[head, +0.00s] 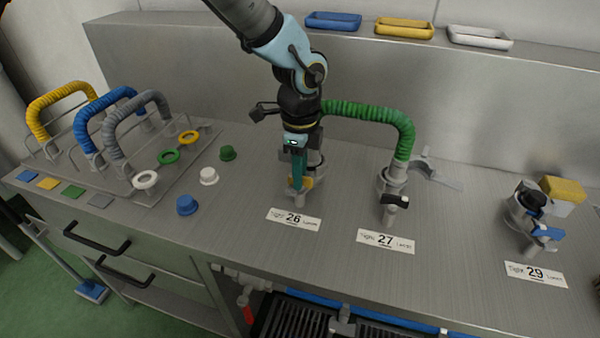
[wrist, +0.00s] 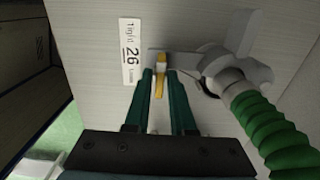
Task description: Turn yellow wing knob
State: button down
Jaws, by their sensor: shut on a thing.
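The yellow wing knob (wrist: 160,83) is between the fingertips of my gripper (wrist: 160,75) in the wrist view, just beside the label marked 26. My gripper is shut on it. In the head view my gripper (head: 298,180) points down at the fitting above label 26, and a bit of the yellow knob (head: 306,183) shows beside the fingers. The grey pipe fitting (wrist: 225,75) carrying the knob joins a green ribbed hose (head: 365,112). The fingers partly hide the knob.
A fitting with a black knob (head: 394,200) stands at label 27. A fitting with a blue knob (head: 548,232) stands at label 29 on the right. Blue (head: 187,205), white (head: 208,176) and green (head: 228,153) caps lie left of my gripper. Bare counter lies between 27 and 29.

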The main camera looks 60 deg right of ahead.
jog(key=c, duration=0.9)
grip_release()
notch_tip(320, 180, up, 11)
jog(key=shift+f+b, duration=0.1)
jog(key=shift+b, duration=1.15)
